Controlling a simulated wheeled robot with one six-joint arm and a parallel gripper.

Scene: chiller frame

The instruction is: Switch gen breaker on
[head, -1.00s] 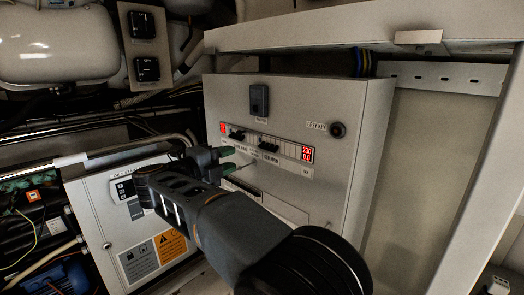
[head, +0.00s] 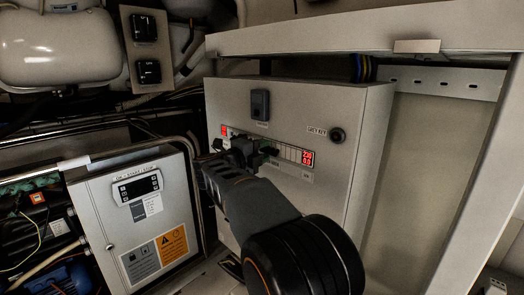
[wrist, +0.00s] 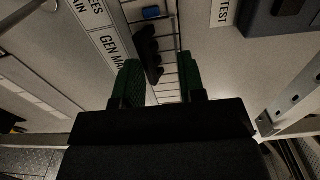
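The gen breaker (wrist: 148,52), a black switch block, shows in the wrist view beside a label (wrist: 112,46) reading "GEN MA…", the rest cut off. My gripper (wrist: 158,80) has its two green fingers apart with a gap between them. The breaker lies just beyond the fingertips, nearer the left finger. I cannot tell whether a finger touches it, or which way its lever stands. In the head view my gripper (head: 238,152) is at the breaker strip (head: 291,153) on the grey panel (head: 300,110) and hides part of the strip.
Red displays (head: 307,158) glow at the strip's right end. A grey key switch (head: 338,135) is at the upper right and a dark device (head: 260,104) above the strip. A smaller cabinet (head: 133,225) stands to the left.

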